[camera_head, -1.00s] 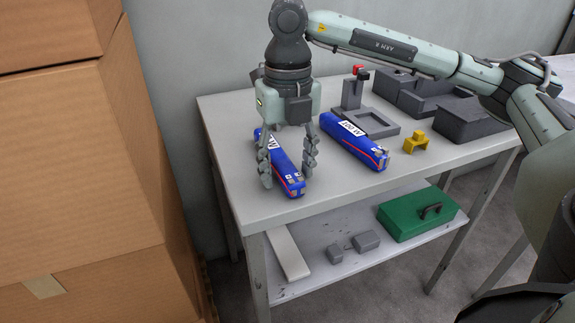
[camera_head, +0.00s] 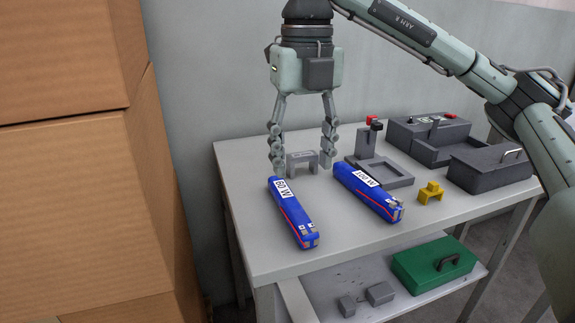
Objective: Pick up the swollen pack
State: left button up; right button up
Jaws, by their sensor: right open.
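Two blue packs with white labels lie on the grey bench: the left pack (camera_head: 294,216) and the right pack (camera_head: 367,190). I cannot tell for sure from this view which one is swollen. My right gripper (camera_head: 302,171) points down with its two fingers spread wide and nothing held. Its left fingertip shows just behind the far end of the left pack; its right fingertip is between the packs' far ends. Whether the fingertips touch the bench is unclear. My left gripper is not in view.
A small grey bracket (camera_head: 302,157) shows between the fingers. A grey fixture (camera_head: 388,174), a yellow block (camera_head: 430,192) and dark grey boxes (camera_head: 490,169) stand to the right. A green case (camera_head: 433,264) is on the lower shelf. Stacked cartons (camera_head: 75,190) fill the left.

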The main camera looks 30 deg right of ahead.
aim_at(390, 208)
jog(key=k, duration=1)
